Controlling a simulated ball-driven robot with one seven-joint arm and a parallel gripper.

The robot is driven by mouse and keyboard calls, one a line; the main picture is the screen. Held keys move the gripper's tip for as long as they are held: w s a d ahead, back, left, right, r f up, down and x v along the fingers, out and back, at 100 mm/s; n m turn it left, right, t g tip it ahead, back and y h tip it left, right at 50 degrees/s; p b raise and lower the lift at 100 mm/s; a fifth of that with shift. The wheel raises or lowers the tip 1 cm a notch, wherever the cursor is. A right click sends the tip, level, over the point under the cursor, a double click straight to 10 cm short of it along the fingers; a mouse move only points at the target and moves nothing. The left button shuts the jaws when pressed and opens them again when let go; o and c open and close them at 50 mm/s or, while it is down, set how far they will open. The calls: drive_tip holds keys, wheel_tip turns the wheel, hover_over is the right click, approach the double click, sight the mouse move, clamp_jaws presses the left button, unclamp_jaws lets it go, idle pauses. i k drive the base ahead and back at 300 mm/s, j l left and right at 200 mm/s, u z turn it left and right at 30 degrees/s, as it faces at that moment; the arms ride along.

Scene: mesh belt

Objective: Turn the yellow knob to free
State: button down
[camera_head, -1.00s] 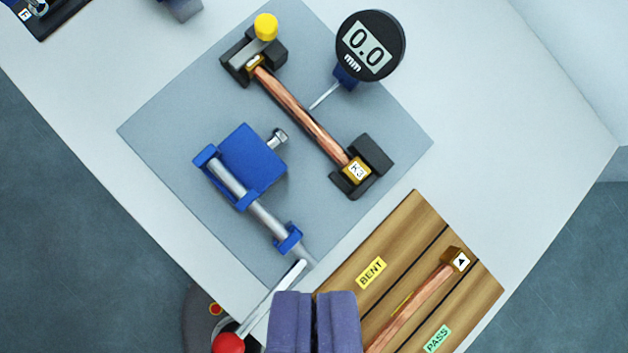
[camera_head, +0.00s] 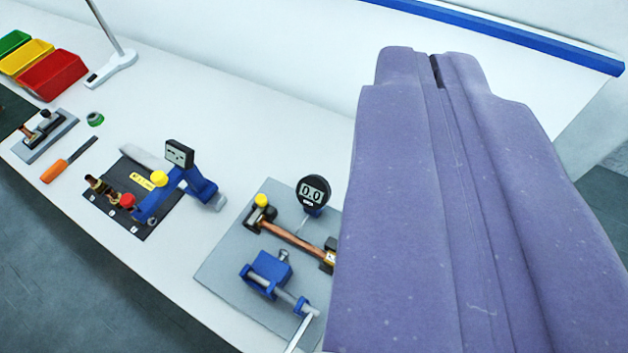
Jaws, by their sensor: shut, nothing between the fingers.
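Two yellow knobs show. One yellow knob (camera_head: 159,179) sits on a blue fixture (camera_head: 172,193) with a small dark display, on a black mat. The other yellow knob (camera_head: 261,200) tops a black holder at the upper-left end of a copper rod (camera_head: 290,236) on a grey plate. No "free" marking is readable on either. My gripper (camera_head: 433,62) is shut and empty. It fills the right of the picture, apart from both knobs, and hides what lies behind it.
A round gauge (camera_head: 313,192) reading 0.0 and a blue clamp (camera_head: 268,272) share the grey plate (camera_head: 222,271). A red knob (camera_head: 127,200) stands near the blue fixture. An orange-handled file (camera_head: 55,172), a red bin (camera_head: 52,75) and a stand (camera_head: 112,68) lie further left.

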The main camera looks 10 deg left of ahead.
sight(261, 200)
drive_tip(key=i+j, duration=0.15)
drive_tip(key=j, duration=0.15)
drive_tip(key=i+j, duration=0.15)
drive_tip(key=j, duration=0.15)
drive_tip(key=i+j, duration=0.15)
drive_tip(key=j, duration=0.15)
drive_tip(key=i+j, duration=0.15)
drive_tip(key=j, duration=0.2)
drive_tip(key=l+z, duration=0.05)
